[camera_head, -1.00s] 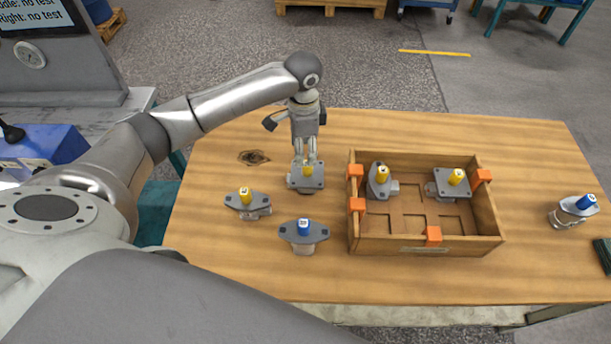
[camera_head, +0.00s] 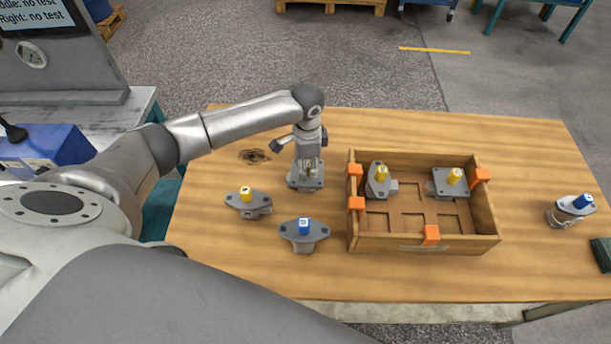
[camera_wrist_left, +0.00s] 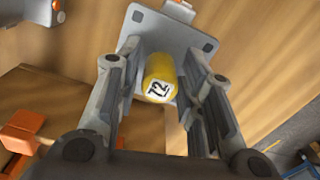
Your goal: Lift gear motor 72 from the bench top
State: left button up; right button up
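Gear motor 72 (camera_head: 318,184) stands on the bench top (camera_head: 430,285), left of the wooden box, with its grey flange plate partly hidden by my left gripper (camera_head: 307,170). In the left wrist view, its yellow cap (camera_wrist_left: 160,76) shows the number 72, above the square grey flange. My left gripper also shows there (camera_wrist_left: 159,92). Its fingers are open, one on each side of the yellow cap, with narrow gaps visible. My right gripper is not in view.
A yellow-capped motor (camera_head: 248,202) and a blue-capped motor (camera_head: 304,234) stand close in front. The wooden box (camera_head: 425,248) with orange clips holds two yellow-capped motors. Another blue-capped motor (camera_head: 572,209) is at the far right.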

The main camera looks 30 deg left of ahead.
pick_arm(q)
grip_shut()
jog(key=shift+w+r, duration=0.1)
jog(key=shift+r, duration=0.1)
